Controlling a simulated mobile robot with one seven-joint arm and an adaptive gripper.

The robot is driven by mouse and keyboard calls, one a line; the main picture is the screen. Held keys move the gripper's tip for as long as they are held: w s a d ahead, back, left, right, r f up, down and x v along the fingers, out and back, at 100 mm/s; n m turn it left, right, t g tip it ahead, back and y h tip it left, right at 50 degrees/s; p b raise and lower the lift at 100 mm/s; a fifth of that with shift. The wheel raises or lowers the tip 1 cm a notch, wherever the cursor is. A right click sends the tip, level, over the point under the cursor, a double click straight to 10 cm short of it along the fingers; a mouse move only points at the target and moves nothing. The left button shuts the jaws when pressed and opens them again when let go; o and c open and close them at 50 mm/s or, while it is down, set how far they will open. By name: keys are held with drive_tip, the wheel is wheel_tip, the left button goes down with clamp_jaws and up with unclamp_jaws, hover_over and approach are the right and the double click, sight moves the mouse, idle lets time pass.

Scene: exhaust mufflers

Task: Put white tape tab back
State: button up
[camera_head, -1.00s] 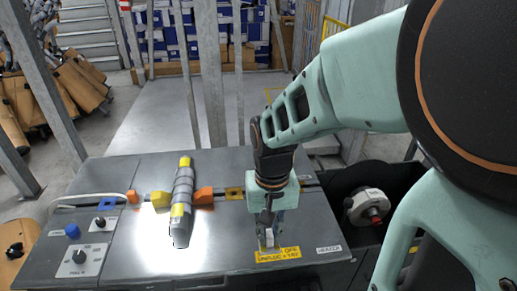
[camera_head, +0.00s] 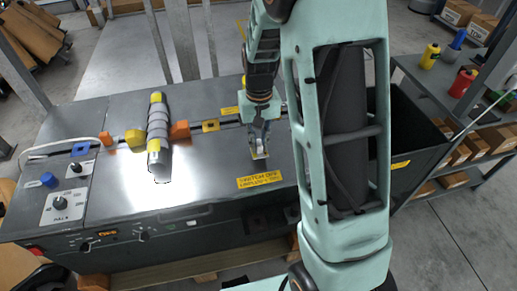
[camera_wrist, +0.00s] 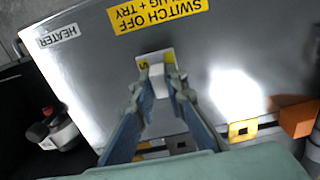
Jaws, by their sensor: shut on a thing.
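A small white tab (camera_wrist: 160,82) is between the fingertips of my gripper (camera_wrist: 158,92) in the wrist view, and the fingers are closed on it. A flat piece with white and yellow parts (camera_wrist: 148,64) shows just beyond the tab; whether it is joined to it is unclear. In the head view my gripper (camera_head: 259,146) points down over the grey metal bench top (camera_head: 205,185), just behind the yellow "SWITCH OFF" label (camera_head: 260,181). I cannot tell whether the tab touches the bench.
A wrapped grey muffler (camera_head: 158,130) lies left of my gripper, beside yellow and orange blocks (camera_head: 180,130). A dark bin (camera_head: 415,135) stands at the right. A white and red roll-like item (camera_wrist: 55,130) shows in the wrist view. A shelf with bottles (camera_head: 465,82) is farther right.

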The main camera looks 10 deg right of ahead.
sight(259, 150)
drive_tip(key=shift+f, duration=1.5)
drive_tip(key=shift+f+b, duration=0.15)
drive_tip(key=shift+b, duration=0.15)
drive_tip(key=o, duration=0.7)
drive_tip(key=shift+o, duration=0.2)
wheel_tip(259, 150, up, 12)
drive_tip(key=p, duration=0.2)
drive_tip(key=shift+r+p, duration=0.2)
drive_tip(key=shift+p, duration=0.1)
